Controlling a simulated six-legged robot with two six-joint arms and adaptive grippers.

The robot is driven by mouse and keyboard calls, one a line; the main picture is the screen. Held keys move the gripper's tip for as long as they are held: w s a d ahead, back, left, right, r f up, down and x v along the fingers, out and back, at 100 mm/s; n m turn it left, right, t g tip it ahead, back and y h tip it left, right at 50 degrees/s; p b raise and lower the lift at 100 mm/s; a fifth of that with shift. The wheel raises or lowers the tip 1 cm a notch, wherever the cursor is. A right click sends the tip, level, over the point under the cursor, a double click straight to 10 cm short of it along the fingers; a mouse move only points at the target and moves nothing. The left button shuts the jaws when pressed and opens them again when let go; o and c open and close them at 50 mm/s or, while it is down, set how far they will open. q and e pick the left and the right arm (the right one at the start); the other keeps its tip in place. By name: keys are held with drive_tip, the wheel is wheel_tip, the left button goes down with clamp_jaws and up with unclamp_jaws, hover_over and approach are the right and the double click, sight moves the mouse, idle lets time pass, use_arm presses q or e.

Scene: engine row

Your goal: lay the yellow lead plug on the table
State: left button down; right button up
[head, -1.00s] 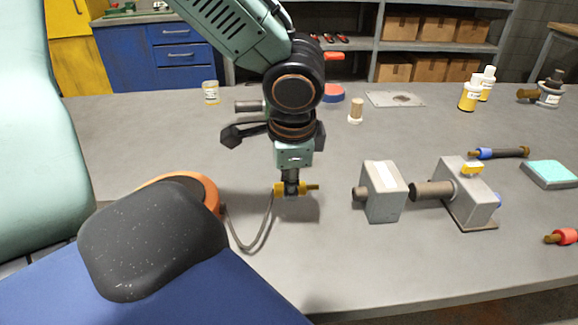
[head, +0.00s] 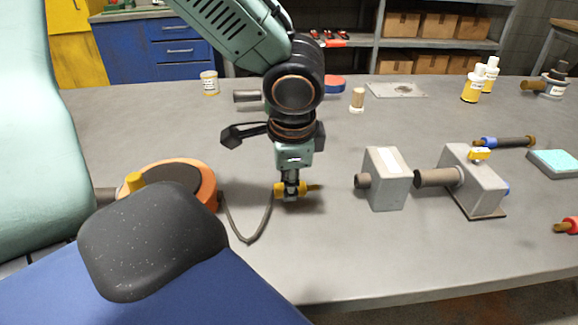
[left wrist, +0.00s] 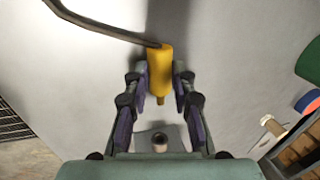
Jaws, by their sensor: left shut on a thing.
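The yellow lead plug (head: 292,189) is a small yellow cylinder with a brown tip and a dark grey lead (head: 250,236) running from it. My left gripper (head: 291,183) points down and is shut on the plug, low over the grey table (head: 340,245). In the left wrist view the plug (left wrist: 160,70) lies between the two fingers of my gripper (left wrist: 160,80). The lead leaves its far end toward the upper left. I cannot tell whether the plug touches the table. My right gripper is not in view.
An orange reel (head: 205,180) stands left of the plug, partly hidden. A grey block (head: 388,180) with a stub and a larger grey housing (head: 472,185) stand to the right. The table in front is clear.

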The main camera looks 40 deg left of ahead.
use_arm(q)
drive_tip(key=shift+f+b, duration=0.55)
drive_tip(key=shift+f, duration=0.15)
drive_tip(key=c, duration=1)
unclamp_jaws()
drive_tip(key=shift+c, duration=0.2)
